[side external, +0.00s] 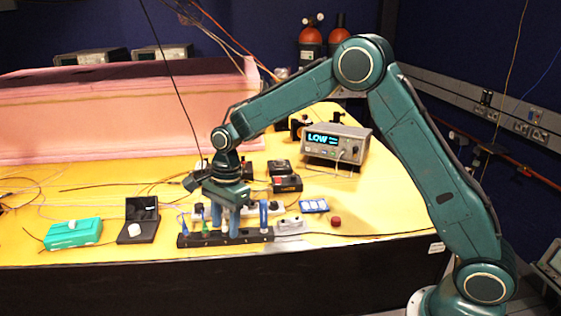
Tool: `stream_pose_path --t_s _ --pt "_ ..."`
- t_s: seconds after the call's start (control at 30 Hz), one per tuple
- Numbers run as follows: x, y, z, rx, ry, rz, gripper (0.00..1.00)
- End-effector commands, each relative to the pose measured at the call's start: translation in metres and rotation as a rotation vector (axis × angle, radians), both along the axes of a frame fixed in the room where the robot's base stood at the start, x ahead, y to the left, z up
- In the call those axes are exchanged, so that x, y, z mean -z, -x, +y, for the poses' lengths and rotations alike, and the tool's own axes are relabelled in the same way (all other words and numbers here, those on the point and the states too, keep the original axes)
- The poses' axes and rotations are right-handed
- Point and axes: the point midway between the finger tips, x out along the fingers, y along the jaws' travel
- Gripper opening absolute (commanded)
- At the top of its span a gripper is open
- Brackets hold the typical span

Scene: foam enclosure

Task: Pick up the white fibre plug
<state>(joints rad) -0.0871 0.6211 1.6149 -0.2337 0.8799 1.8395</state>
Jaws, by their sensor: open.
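My gripper (226,226) points down over a black holder strip (256,236) near the front of the yellow table. Its fingers are apart, and a small white plug (225,232) shows low between or just behind them; I cannot tell whether they touch it. The strip also bears a blue plug (184,224) and a green plug (205,230) left of the gripper, and a blue upright piece (263,214) to its right. The gripper hides part of the strip.
A green box (60,236) and an open black case (140,226) stand to the left. A meter reading LOW (336,144) stands behind right. Black boxes (285,183), a blue-and-white tray (314,206) and a red cap (336,221) lie nearby. Cables cross the table. Pink foam (100,120) walls the back.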

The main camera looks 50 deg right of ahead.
Motion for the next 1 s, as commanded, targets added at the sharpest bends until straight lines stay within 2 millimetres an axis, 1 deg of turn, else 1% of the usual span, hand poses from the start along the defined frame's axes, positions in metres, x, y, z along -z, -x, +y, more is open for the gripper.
stream_pose_path --t_s 0.2,0.27,0.4,0.43,0.83,1.0 --pt "0.000 0.000 0.000 0.000 0.000 0.000 0.43" --pt "0.000 0.000 0.000 0.000 0.000 0.000 0.31" --pt "-0.001 0.000 0.000 0.000 0.000 0.000 0.04" --pt "-0.001 0.000 0.000 0.000 0.000 0.000 0.00" --pt "-0.002 0.000 0.000 0.000 0.000 -0.001 0.00" --pt "-0.011 -0.001 0.000 -0.001 -0.001 -0.003 0.00"
